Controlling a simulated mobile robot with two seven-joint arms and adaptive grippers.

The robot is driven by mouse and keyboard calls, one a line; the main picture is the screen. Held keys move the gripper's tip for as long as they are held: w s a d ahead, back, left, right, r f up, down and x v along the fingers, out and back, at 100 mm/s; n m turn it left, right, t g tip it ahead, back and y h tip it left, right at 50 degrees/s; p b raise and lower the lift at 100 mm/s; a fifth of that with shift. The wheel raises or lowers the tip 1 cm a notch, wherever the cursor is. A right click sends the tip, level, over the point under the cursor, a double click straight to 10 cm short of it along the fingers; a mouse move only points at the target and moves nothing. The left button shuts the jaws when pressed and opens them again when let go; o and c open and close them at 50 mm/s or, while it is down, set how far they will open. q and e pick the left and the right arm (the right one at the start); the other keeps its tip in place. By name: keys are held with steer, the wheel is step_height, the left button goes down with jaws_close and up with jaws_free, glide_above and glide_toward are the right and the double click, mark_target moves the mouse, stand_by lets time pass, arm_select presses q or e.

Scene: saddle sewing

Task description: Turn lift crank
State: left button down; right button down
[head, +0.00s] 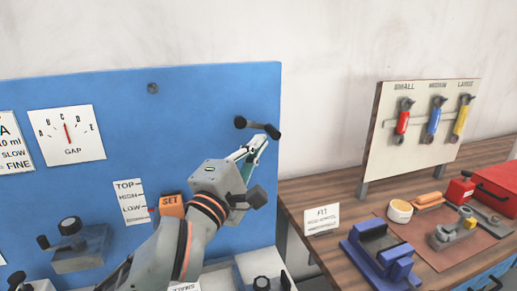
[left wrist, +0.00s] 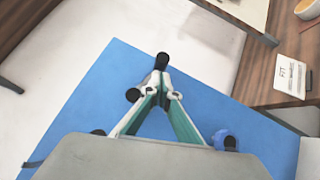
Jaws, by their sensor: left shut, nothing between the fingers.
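A black crank (head: 257,126) with a round knob at its left end sits high on the right part of the blue panel (head: 200,95). It appears to be the lift crank. My left gripper (head: 262,139) is shut and empty, with its fingertips right at or just below the crank's right end. In the left wrist view, the finger tips (left wrist: 161,80) meet close to the black crank (left wrist: 162,60). I cannot tell whether they touch it. A TOP, HIGH, LOW scale (head: 130,201) with a red mark near LOW is left of my arm. My right gripper is out of view.
An orange SET block (head: 172,206) is beside my left wrist. A GAP dial (head: 66,134) and another black-knobbed crank (head: 68,229) are at left. To the right, a wooden bench (head: 330,190) holds a FIT card (head: 322,218), a blue fixture (head: 382,257) and a tool board (head: 420,125).

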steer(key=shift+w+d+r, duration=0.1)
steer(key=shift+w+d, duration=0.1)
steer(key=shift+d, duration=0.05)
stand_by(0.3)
